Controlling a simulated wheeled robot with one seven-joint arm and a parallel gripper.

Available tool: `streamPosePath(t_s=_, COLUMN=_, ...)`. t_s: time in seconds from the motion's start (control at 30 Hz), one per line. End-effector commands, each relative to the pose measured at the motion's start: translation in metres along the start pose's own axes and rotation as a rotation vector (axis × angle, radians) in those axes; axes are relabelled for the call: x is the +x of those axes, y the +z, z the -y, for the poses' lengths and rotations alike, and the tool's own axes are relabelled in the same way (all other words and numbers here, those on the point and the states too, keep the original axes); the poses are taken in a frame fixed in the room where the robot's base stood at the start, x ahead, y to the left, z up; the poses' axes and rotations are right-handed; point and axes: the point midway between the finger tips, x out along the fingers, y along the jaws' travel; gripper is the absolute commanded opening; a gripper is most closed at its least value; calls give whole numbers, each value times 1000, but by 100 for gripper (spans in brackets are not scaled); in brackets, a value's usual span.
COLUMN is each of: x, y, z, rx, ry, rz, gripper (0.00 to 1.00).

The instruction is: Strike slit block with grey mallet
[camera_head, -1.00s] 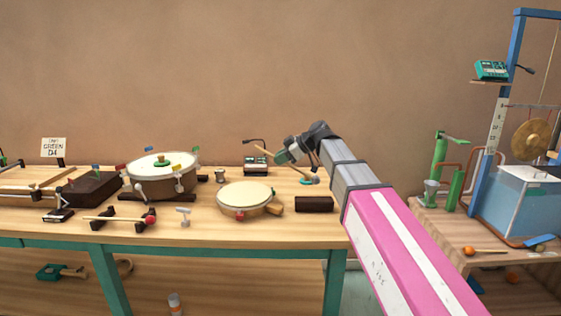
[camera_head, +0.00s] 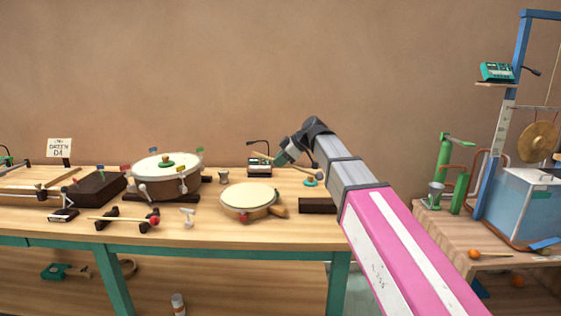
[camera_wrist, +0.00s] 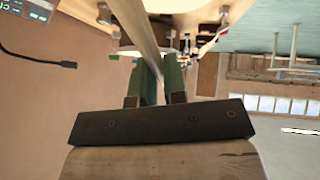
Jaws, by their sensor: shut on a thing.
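My gripper (camera_head: 282,158) is above the back of the workbench, right of its middle. It is shut on a thin wooden handle (camera_head: 262,155), which I take to be the mallet's. In the wrist view the pale handle (camera_wrist: 138,38) runs up from between the green fingers (camera_wrist: 160,82). The mallet's head is too small or hidden to make out clearly. A plain dark brown block (camera_head: 317,206) lies at the bench's right front, below and apart from my gripper; it may be the slit block. No slit shows on it.
A round frame drum (camera_head: 249,197) lies left of the dark block. A larger drum (camera_head: 165,166) with small flags and a dark box (camera_head: 97,187) stand farther left. A small device (camera_head: 259,168) is behind my gripper. A gong (camera_head: 537,141) hangs at the right.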

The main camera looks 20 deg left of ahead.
Motion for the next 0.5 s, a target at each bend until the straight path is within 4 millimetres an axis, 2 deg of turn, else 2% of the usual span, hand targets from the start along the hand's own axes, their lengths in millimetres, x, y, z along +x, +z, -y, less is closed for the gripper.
streamPosePath(t_s=0.23, x=3, y=7, z=2, rx=6, ry=0, rz=-21, gripper=0)
streamPosePath(t_s=0.5, x=23, y=42, z=8, rx=31, ry=8, rz=-148, gripper=0)
